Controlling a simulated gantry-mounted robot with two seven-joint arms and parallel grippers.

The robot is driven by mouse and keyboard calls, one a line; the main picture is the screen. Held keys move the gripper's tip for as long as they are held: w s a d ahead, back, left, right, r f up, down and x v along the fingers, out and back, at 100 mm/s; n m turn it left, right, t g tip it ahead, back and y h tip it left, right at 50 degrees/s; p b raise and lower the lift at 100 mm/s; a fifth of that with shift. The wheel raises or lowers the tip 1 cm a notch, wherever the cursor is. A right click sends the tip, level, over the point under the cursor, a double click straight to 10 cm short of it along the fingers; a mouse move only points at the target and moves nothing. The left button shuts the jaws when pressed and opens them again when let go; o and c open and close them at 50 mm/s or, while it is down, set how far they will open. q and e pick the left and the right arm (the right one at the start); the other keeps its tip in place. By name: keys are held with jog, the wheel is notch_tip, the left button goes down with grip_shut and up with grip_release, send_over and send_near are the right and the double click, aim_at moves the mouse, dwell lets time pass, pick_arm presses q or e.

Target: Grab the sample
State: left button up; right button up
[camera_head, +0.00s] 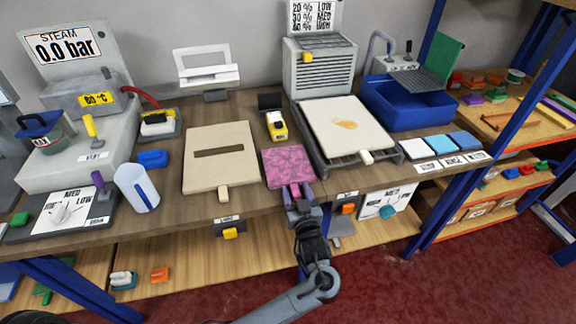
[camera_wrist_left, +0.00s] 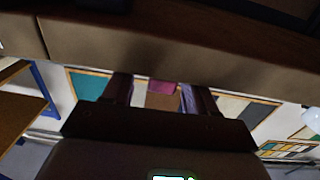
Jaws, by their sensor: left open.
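The sample (camera_head: 288,164) is a flat magenta square with a darker pattern, lying at the front edge of the wooden bench. A narrow pink part extends from its front edge toward my gripper. My left gripper (camera_head: 296,192) is open at that front edge, with its fingers around or just in front of the pink part; I cannot tell whether they touch it. In the left wrist view, a patch of magenta (camera_wrist_left: 162,87) shows between the two dark fingers (camera_wrist_left: 155,95). My right gripper is not in view.
A beige board (camera_head: 221,170) with a dark slot lies left of the sample. A tray with a stained cream pad (camera_head: 347,128) stands to the right, and a yellow device (camera_head: 277,126) behind. A blue basin (camera_head: 410,106) is at the back right. A lower shelf (camera_head: 190,262) runs below the bench.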

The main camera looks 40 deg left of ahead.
pick_arm(q)
jog(key=shift+w+a, duration=0.35)
jog(key=shift+a, duration=0.25)
jog(key=shift+s+d, duration=0.2)
jog(key=shift+d, duration=0.1)
jog(key=shift+f, duration=0.1)
jog(key=shift+c, duration=1.3)
jog(key=shift+a, duration=0.1)
jog(key=c, duration=0.7)
grip_shut()
jog(key=shift+r, duration=0.2)
